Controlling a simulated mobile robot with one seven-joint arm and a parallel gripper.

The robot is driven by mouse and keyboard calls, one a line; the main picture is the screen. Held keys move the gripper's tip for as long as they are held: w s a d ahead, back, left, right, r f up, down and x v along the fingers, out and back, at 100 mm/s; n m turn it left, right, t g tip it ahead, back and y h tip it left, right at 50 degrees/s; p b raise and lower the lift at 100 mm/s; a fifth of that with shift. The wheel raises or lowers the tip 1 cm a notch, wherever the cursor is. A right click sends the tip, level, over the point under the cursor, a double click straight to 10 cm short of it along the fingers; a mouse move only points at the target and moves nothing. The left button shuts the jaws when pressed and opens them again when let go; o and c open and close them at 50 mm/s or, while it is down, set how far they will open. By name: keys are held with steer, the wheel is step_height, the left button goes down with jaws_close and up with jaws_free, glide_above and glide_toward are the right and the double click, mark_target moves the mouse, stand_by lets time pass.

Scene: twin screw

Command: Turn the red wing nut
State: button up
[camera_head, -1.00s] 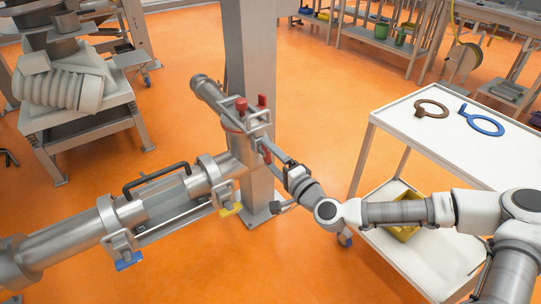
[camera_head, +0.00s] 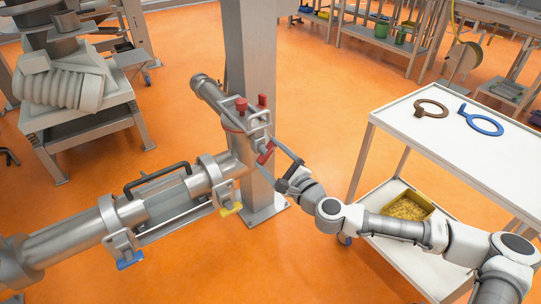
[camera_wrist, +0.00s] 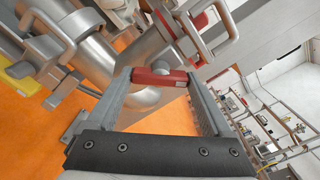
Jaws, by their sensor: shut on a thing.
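The red wing nut (camera_wrist: 160,77) sits between the fingertips of my gripper (camera_wrist: 161,82) in the wrist view, with one finger at each end of it. It lies almost level across that picture, on the end of a grey metal fitting. In the head view the red wing nut (camera_head: 265,153) is on the near right side of the steel pipe assembly (camera_head: 241,150), tilted. My gripper (camera_head: 275,155) reaches it from the lower right and is shut on it. The stud behind the nut is mostly hidden.
Yellow (camera_head: 231,209) and blue (camera_head: 130,260) handles hang on the pipe clamps. A steel column (camera_head: 250,60) rises behind. A white cart (camera_head: 430,155) with two rings stands right.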

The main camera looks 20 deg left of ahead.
steer(key=shift+m, duration=0.6)
steer(key=o, duration=1.1)
steer(key=shift+o, duration=0.2)
steer(key=shift+s, duration=0.1)
steer(key=p+v, duration=0.5)
steer(key=v, duration=1.2)
steer(key=shift+s+d, duration=0.1)
steer(key=shift+s, duration=0.05)
